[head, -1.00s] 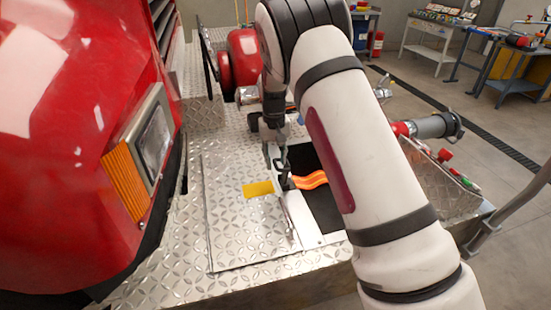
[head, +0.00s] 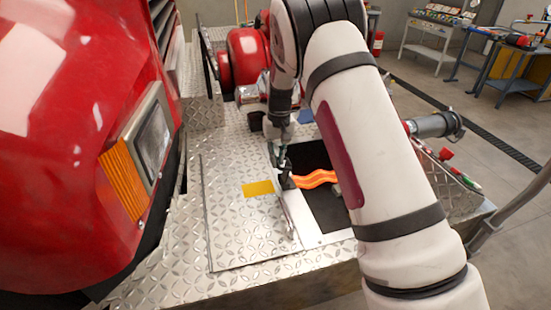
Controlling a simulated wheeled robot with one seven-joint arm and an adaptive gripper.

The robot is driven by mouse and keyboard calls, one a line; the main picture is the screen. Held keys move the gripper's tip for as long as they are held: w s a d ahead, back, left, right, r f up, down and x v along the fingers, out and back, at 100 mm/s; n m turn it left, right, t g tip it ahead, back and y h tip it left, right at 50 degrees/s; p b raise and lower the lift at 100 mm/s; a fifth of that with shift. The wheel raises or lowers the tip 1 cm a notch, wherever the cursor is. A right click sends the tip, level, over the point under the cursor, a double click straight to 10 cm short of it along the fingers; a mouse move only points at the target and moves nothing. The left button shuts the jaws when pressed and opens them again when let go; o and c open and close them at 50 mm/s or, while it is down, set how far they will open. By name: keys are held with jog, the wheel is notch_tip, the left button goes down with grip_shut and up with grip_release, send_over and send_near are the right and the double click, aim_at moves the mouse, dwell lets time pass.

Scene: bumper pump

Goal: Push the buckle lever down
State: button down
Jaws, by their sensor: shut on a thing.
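The dark buckle with its lever (head: 287,179) sits at the left edge of a black opening in the bumper deck, small and partly hidden by my gripper. An orange strap (head: 318,178) runs right from it over the opening, until my arm hides it. My gripper (head: 283,164) points down at the buckle and its fingers are shut on the lever. The exact contact of the fingertips is too small to make out.
A diamond-plate lid (head: 235,225) with a yellow label (head: 258,188) lies left of the buckle. The red truck front (head: 60,150) stands close on the left. A red rounded housing (head: 248,56) is behind. A hose fitting (head: 435,125) is at the right.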

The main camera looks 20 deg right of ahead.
jog(key=shift+w+d+y+b, duration=0.1)
jog(key=shift+d+y+b, duration=0.85)
jog(key=shift+d, duration=0.2)
jog(key=d+f+y+b, duration=0.1)
jog(key=d+y+b, duration=0.1)
jog(key=y, duration=0.1)
jog(key=d+f+y+b, duration=0.1)
jog(key=d+y+b, duration=0.1)
jog(key=y+b, duration=0.1)
jog(key=d+f+y+b, duration=0.1)
jog(key=d+y+b, duration=0.2)
jog(key=shift+d, duration=0.1)
jog(key=f+y+b, duration=0.1)
jog(key=d+y+b, duration=0.1)
jog(key=y, duration=0.1)
jog(key=shift+d+f, duration=0.25)
jog(key=shift+f, duration=0.15)
jog(key=shift+d+f+b, duration=0.15)
jog(key=shift+b, duration=0.25)
jog(key=shift+d+f+b, duration=0.2)
jog(key=shift+f+b, duration=0.15)
jog(key=shift+f, duration=0.25)
